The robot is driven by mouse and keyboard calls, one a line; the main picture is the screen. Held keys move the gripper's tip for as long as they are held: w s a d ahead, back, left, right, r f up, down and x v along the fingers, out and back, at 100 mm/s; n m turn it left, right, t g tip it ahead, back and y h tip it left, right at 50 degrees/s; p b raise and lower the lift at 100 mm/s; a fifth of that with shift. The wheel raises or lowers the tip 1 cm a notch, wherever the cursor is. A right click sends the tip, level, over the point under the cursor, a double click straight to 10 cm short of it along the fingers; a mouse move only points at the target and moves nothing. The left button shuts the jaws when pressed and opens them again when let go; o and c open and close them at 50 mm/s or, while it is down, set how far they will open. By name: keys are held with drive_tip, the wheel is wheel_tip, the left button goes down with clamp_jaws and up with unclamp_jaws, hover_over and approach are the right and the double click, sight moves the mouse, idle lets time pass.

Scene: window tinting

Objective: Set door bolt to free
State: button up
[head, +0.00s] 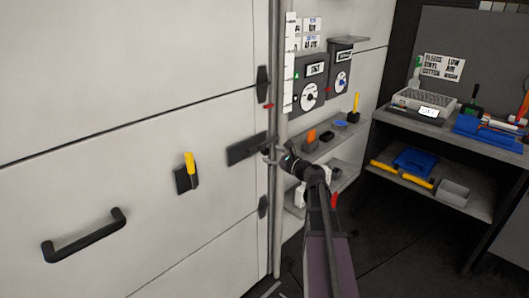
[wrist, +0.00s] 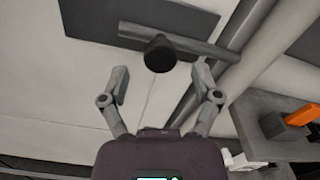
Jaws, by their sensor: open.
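The door bolt is a dark plate (head: 243,149) on the pale door, close to the door's right edge. In the wrist view the bolt (wrist: 185,42) shows as a bar with a round dark knob (wrist: 160,53) sticking out toward the camera. My gripper (head: 268,152) is at the right end of the bolt in the head view and partly covers it. In the wrist view my gripper (wrist: 162,72) is open, with one finger to each side of the knob and slightly below it. I see no finger touching the knob. The gap in depth is hard to tell.
A vertical pipe (head: 275,80) runs beside the door edge, close to my gripper. A yellow lever (head: 190,165) and a black pull handle (head: 85,236) are on the door. A wall shelf (head: 318,145) holds an orange block (head: 311,136). A workbench (head: 430,125) stands right.

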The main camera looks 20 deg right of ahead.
sight(267, 152)
drive_tip(key=shift+x, duration=1.85)
clamp_jaws()
